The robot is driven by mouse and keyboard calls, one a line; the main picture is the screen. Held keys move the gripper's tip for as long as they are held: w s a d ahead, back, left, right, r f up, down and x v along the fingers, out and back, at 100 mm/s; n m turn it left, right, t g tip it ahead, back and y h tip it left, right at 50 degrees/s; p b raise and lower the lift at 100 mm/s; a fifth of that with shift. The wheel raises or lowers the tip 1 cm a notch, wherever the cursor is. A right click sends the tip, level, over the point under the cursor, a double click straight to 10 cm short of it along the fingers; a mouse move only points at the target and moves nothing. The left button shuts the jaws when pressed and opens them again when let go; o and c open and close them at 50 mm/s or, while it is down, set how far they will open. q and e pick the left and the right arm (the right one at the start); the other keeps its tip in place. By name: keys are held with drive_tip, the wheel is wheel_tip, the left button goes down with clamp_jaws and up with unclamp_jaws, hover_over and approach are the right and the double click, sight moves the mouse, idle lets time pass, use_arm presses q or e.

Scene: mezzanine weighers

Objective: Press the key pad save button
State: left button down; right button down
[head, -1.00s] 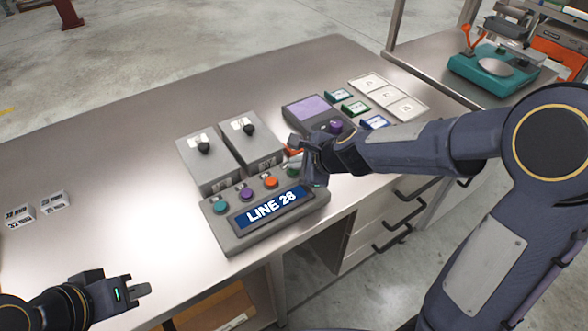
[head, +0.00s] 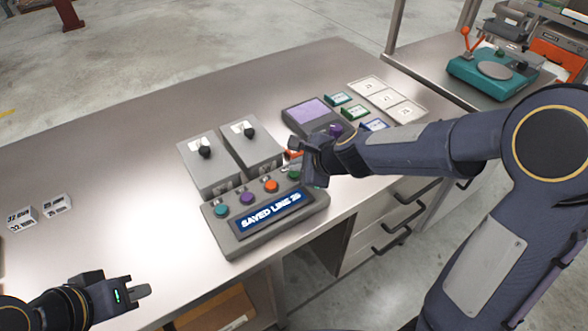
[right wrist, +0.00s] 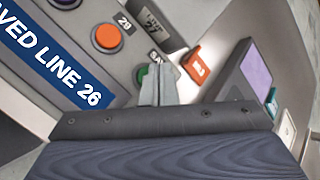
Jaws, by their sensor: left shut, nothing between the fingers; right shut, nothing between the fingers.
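The key pad (head: 237,242) is a grey sloped box near the table's front edge, with a row of teal, purple, orange and green buttons. Its blue display (head: 270,211) reads "SAVED LINE 26". The green save button (right wrist: 146,74) shows in the right wrist view, partly hidden behind my right gripper (right wrist: 160,82). The shut fingertips are at that button; I cannot tell whether they touch it. In the head view my right gripper (head: 308,172) is over the pad's right end. My left gripper (head: 142,290) is shut and empty at the lower left, apart from the table top.
Two grey boxes with black knobs (head: 205,152) stand behind the pad. A purple-screened device (head: 311,109), coloured tags and a white tray (head: 425,106) are to the right. A teal scale (head: 480,76) stands at the far right. Two small white blocks (head: 57,204) lie left. The table's left-middle is clear.

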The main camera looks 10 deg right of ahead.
sight(298, 175)
drive_tip(key=shift+r, duration=0.3)
wheel_tip(298, 175, up, 5)
drive_tip(key=p, duration=0.5)
drive_tip(key=shift+f, duration=0.1)
idle(0.7)
